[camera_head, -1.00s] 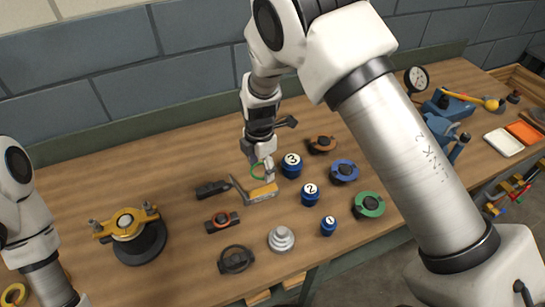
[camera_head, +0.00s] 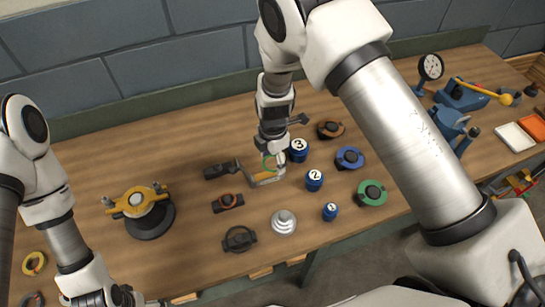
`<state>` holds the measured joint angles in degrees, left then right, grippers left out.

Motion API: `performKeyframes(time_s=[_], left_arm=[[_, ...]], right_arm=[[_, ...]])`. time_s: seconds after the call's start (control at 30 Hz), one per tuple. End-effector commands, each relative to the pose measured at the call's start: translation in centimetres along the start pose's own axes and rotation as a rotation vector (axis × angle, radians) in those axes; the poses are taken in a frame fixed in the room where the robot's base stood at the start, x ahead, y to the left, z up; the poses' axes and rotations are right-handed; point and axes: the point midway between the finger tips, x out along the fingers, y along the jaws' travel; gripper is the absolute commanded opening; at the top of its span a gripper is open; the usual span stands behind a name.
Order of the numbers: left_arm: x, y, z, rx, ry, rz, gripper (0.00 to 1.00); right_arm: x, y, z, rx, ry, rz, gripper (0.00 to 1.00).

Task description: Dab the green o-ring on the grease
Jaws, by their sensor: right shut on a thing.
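The green o-ring (camera_head: 267,163) is a thin ring hanging on edge at the fingertips of my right gripper (camera_head: 274,161). The gripper is shut on it, and the fingers hide part of it. Directly below and very close is a small yellow and grey piece (camera_head: 266,178) on the table. I cannot tell whether the ring touches it, nor pick out the grease for certain. My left gripper (camera_head: 112,297) is only partly in view at the bottom left edge, and its jaws are unclear.
Blue numbered pots 3 (camera_head: 298,148), 2 (camera_head: 314,178) and 1 (camera_head: 330,210) stand right of the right gripper. A dark block with a red ring (camera_head: 228,201) and a stepped silver disc (camera_head: 284,221) lie nearer. A yellow-clamped casing (camera_head: 140,203) stands left.

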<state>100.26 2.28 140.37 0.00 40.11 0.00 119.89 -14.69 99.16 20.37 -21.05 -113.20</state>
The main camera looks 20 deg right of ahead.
Motion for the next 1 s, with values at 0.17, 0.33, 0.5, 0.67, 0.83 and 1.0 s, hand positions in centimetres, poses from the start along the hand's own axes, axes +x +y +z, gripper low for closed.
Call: performKeyframes(time_s=[0.17,0.33,0.5,0.67,0.83,1.0], left_arm=[[0.1,0.0,0.0,0.000,0.000,0.000,0.94],[0.3,0.0,0.0,0.000,0.000,0.000,0.94],[0.7,0.0,0.0,0.000,0.000,0.000,0.94],[1.1,0.0,0.0,0.000,0.000,0.000,0.94],[1.2,0.0,0.0,0.000,0.000,0.000,0.94],[1.2,0.0,0.0,0.000,0.000,0.000,0.94]], right_arm=[[0.0,0.0,0.0,-0.001,0.000,0.000,0.51],[0.5,0.0,-0.1,-0.001,0.000,-0.001,0.51],[1.7,-0.1,-0.2,-0.001,0.000,-0.002,0.51],[2.8,-0.1,-0.3,-0.001,0.000,-0.001,0.51],[3.4,-0.1,-0.3,-0.001,-0.001,0.000,0.51],[3.4,-0.1,-0.3,-0.001,-0.001,0.000,0.51]])
